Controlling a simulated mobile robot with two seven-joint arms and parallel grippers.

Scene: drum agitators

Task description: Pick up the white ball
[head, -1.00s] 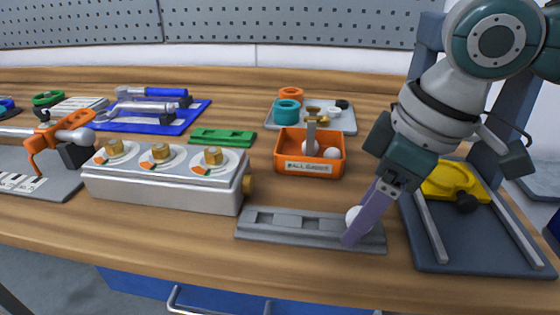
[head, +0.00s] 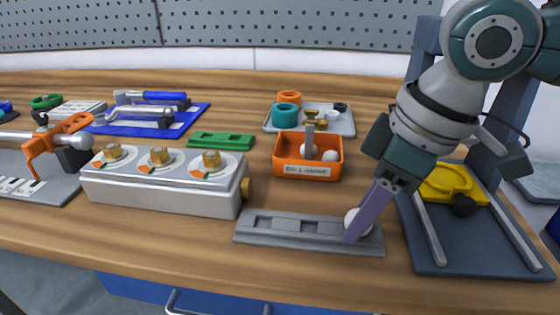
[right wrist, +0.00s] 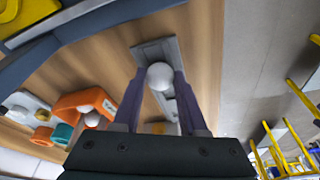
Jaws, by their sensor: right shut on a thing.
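A white ball (head: 351,221) is at the right end of a grey slotted rail (head: 275,233) near the table's front edge. My right gripper (head: 355,232) points down at it, and its purple fingers are shut on the ball. In the right wrist view the ball (right wrist: 159,76) sits between the two fingers, with the grey rail (right wrist: 152,52) behind it. I cannot tell whether the ball still touches the rail. More white balls (head: 330,155) lie in an orange box (head: 308,168) behind the rail. My left gripper is not in view.
A grey block with brass knobs (head: 165,193) stands left of the rail. A dark stand with a yellow part (head: 450,183) is close on the right. A grey tray with rings (head: 340,121) and a green rail (head: 222,141) lie further back.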

